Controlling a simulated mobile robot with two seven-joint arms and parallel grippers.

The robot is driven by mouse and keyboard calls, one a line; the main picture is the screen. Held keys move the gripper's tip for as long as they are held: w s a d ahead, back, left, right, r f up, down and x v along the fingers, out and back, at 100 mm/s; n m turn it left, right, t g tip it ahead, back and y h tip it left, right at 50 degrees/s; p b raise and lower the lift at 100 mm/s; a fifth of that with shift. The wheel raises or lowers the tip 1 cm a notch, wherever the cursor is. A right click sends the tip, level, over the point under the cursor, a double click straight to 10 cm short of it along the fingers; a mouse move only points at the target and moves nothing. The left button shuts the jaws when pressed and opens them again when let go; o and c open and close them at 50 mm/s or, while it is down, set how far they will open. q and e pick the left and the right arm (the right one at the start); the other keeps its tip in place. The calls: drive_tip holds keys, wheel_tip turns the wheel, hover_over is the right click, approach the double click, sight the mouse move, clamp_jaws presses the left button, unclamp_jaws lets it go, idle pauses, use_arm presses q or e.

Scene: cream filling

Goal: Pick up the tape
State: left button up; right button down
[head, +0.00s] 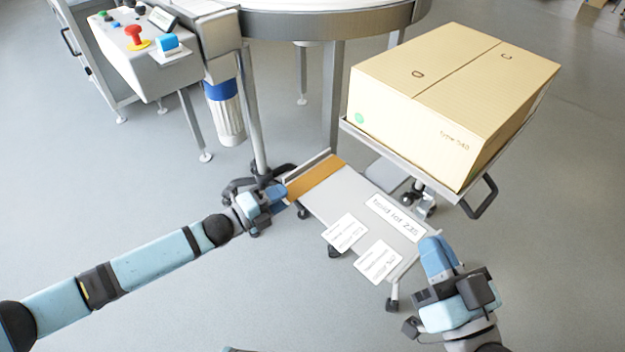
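I cannot make out a roll of tape for certain. A flat orange-brown strip (316,178) lies across the far end of the low grey cart (330,208). A small blue and white item (168,44) sits on the control box at the upper left; I cannot tell what it is. My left gripper (279,197) is at the cart's left edge, beside the strip's near end. Its fingers are too small to read. My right gripper (438,252) is at the cart's right end, pointing away from me. I cannot see a gap between its blue fingers.
A large closed cardboard box (450,95) sits on a trolley behind, at the right. A round table (330,22) and a control box with a red button (136,36) stand behind. The near floor is clear.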

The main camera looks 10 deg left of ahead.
use_arm(q)
clamp_jaws()
drive_tip(key=shift+r, duration=0.1)
idle(0.3)
